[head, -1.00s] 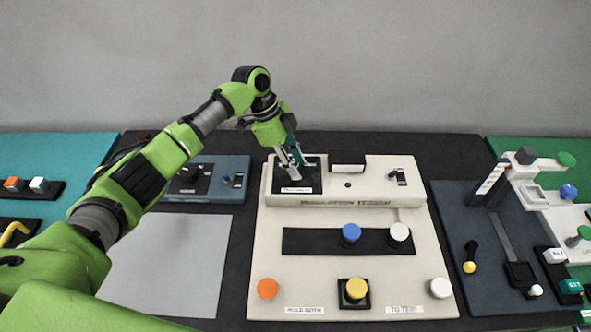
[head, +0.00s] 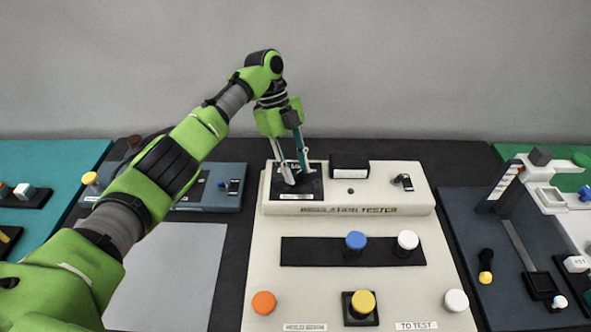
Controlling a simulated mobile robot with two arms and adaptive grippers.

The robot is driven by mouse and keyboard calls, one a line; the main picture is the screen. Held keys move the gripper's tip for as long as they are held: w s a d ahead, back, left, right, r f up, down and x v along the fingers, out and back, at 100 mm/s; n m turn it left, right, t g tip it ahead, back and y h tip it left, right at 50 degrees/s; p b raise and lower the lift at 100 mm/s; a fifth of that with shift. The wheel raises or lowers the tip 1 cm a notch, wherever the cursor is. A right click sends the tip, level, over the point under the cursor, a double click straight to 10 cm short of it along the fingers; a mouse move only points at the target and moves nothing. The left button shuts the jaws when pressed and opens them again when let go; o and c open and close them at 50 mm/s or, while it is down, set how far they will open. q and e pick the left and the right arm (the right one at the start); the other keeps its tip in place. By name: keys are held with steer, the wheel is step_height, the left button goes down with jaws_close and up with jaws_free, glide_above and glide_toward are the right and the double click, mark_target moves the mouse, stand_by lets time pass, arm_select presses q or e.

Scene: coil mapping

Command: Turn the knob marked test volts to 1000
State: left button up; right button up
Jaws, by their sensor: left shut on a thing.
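The cream insulation tester (head: 345,290) stands in the middle, with a raised back part. At that part's left end is a black dial panel (head: 313,188) with a small white label, too small to read surely, along its front edge. My left gripper (head: 297,177) points down over this panel. Its fingers are shut on the panel's knob, which is mostly hidden between them. The knob's setting and the 1000 mark cannot be read. My right gripper is out of view.
The tester also carries a dark display (head: 349,167), a small switch (head: 404,182), blue (head: 356,241) and white (head: 408,241) terminals, and orange (head: 263,303) and yellow (head: 363,303) knobs in front. A grey sheet (head: 170,275) lies left; a dark blue device (head: 510,250) stands right.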

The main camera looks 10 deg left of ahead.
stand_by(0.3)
arm_select(q)
steer(key=o, duration=1.1)
steer(key=shift+w+r, duration=0.1)
steer(key=v, duration=1.1)
steer(key=shift+a+r, duration=0.1)
steer(key=shift+r, duration=0.3)
